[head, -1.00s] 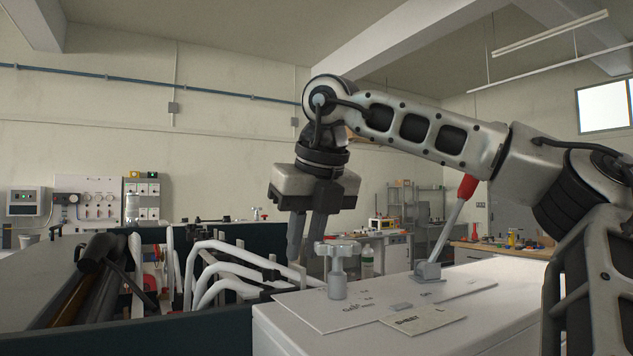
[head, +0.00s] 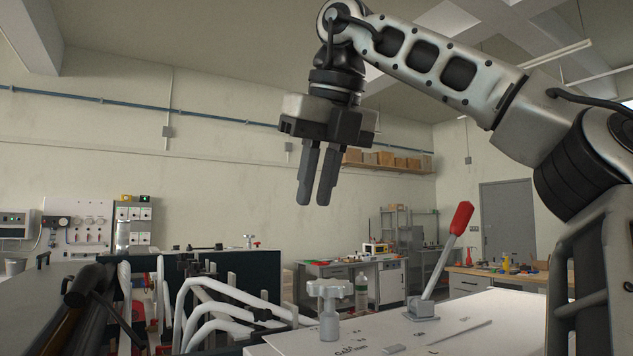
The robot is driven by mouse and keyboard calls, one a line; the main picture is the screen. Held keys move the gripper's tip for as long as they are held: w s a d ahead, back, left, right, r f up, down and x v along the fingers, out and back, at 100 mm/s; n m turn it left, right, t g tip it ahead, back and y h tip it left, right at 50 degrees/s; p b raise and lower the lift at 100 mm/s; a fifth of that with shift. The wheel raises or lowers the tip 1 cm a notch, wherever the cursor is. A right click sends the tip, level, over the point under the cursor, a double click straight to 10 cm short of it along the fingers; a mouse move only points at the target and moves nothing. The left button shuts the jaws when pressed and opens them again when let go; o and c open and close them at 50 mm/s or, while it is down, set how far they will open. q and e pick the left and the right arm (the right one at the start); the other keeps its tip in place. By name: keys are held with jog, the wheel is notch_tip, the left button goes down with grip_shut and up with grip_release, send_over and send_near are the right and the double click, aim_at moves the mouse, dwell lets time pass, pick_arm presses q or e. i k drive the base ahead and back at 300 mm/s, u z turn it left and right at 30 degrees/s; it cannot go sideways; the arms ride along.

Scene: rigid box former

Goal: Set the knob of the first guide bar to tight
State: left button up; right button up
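A pale grey lobed knob (head: 328,289) stands upright on a short thick post on the white machine top (head: 470,335), at the lower middle of the head view. Which guide bar it belongs to cannot be read here. My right gripper (head: 313,203) hangs above the knob, fingers pointing down, clear of it. Its two fingers are a little apart with nothing between them. My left gripper is not in view.
A lever with a red grip (head: 461,218) rises from the machine top, right of the knob. Curved white bars (head: 215,310) and dark rollers (head: 88,290) lie to the left. Benches stand at the back. The air around my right gripper is free.

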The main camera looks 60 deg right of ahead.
aim_at(262, 315)
jog(key=k, duration=1.5)
